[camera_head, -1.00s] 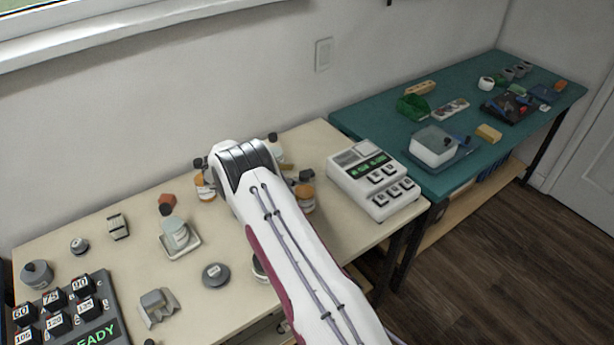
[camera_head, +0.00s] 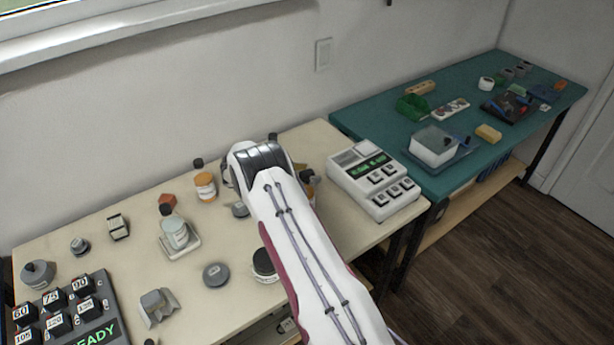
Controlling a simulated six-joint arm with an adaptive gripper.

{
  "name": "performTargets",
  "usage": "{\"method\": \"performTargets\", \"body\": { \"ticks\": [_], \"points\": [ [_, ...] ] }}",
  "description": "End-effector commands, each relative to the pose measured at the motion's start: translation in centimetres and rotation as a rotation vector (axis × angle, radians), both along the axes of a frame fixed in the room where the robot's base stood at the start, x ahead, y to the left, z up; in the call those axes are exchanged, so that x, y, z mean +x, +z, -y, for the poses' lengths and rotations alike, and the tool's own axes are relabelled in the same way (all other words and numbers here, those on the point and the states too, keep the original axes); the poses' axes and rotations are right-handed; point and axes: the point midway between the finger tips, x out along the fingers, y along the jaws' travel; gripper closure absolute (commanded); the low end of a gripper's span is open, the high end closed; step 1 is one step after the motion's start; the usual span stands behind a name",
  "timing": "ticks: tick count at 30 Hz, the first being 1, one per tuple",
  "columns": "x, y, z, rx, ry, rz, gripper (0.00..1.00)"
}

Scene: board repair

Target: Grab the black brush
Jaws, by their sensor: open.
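I cannot clearly make out a black brush in the head view. A small dark-and-pale block (camera_head: 118,227) lies on the left of the cream bench (camera_head: 120,270); I cannot tell whether it is a brush. Small dark items lie in a dark tray (camera_head: 503,110) on the teal bench (camera_head: 370,110), too small to name. My white arm reaches in from the bottom over the cream bench, its bent joint near the back. My gripper is hidden behind the arm.
A white keypad device (camera_head: 373,180) stands right of my arm. An orange-labelled bottle (camera_head: 205,187), a bottle on a dish (camera_head: 174,232), a round grey tin (camera_head: 216,275) and a dark-lidded jar (camera_head: 265,265) stand around it. A dark button panel (camera_head: 70,310) is front left.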

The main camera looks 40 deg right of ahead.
Motion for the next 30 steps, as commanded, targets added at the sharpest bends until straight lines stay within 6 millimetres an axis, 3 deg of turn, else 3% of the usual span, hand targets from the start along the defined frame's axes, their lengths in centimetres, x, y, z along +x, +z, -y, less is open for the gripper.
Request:
{"method": "performTargets", "body": {
  "ticks": [17, 23, 30],
  "points": [
    [0.00, -0.20, 0.37, 0.000, 0.000, 0.000, 0.55],
    [0.00, -0.20, 0.36, 0.000, 0.000, 0.000, 1.00],
    [0.01, -0.18, 0.37, 0.000, 0.000, 0.000, 1.00]
  ]
}}
